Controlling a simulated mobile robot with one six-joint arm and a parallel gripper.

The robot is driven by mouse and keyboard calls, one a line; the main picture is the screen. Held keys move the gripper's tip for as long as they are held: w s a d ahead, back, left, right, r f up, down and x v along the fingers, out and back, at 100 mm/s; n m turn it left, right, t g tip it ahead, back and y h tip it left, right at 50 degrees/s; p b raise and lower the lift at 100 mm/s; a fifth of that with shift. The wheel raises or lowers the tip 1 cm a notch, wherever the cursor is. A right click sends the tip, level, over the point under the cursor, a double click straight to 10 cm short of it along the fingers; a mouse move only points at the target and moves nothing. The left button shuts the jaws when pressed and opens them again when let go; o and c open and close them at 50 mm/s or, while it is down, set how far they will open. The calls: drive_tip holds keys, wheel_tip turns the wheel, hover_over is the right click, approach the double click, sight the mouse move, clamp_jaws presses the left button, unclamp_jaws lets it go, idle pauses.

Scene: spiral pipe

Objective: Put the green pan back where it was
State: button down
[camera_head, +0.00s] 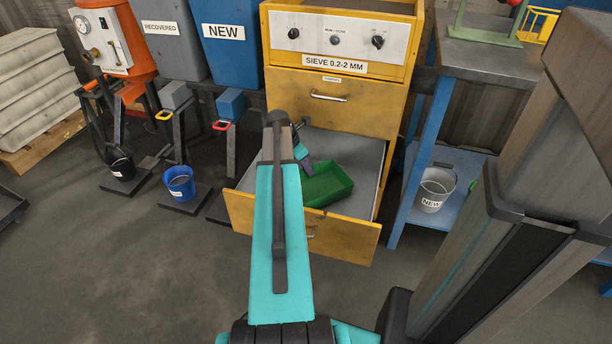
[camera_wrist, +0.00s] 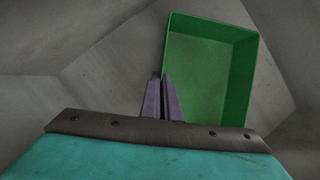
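The green pan (camera_head: 327,186) is an open rectangular tray. It sits in or just above the pulled-out bottom drawer (camera_head: 358,150) of the yellow cabinet, with its open side up. My gripper (camera_head: 304,168) points down into the drawer at the pan's left edge, partly covered by my arm. In the wrist view my two fingers (camera_wrist: 163,80) are close together with the wall of the pan (camera_wrist: 212,70) between them. Whether the pan touches the drawer floor is hard to tell.
The yellow sieve cabinet (camera_head: 335,100) stands behind the drawer. A blue bench (camera_head: 432,120) with a white bucket (camera_head: 435,188) on its lower shelf is close at right. A blue bucket (camera_head: 180,183) and a black bucket (camera_head: 123,168) stand at left. The floor in front at left is clear.

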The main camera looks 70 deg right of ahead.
drive_tip(key=shift+a+f, duration=0.1)
drive_tip(key=shift+f, duration=0.3)
drive_tip(key=c, duration=2.4)
unclamp_jaws()
drive_tip(key=shift+c, duration=0.2)
drive_tip(key=o, duration=0.4)
drive_tip(key=p+v, duration=0.3)
drive_tip(key=v, duration=0.9)
drive_tip(key=shift+p, duration=0.4)
drive_tip(key=shift+r, duration=0.1)
